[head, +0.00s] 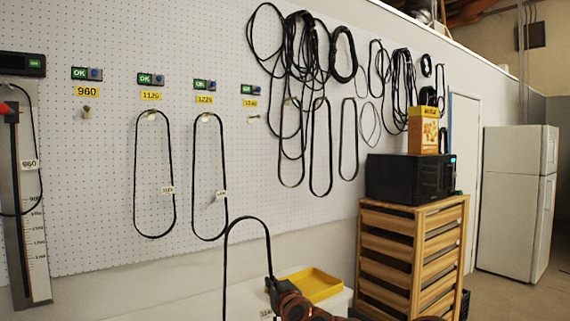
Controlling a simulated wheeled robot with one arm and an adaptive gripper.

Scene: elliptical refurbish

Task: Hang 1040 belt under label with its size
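A thin black belt (246,219) stands up in a loop at the bottom centre. Its right side runs down into my gripper (271,284), which seems shut on it. Its lower part is out of frame. A white tag (267,314) by the gripper is too small to read surely. On the pegboard, the fourth yellow label (250,103) seems to read 1040, and a bare peg (254,119) sits below it. The 960 label (87,91) also has a bare peg (86,112). Tagged belts hang under the 1120 label (151,96) and 1220 label (205,100).
A measuring gauge (36,250) at left has a tagged belt (40,190) around it. Many black belts (300,50) hang right of the labels. A yellow tray (313,284) lies beyond my gripper. A wooden drawer unit (385,215) with a black microwave (392,178) stands right.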

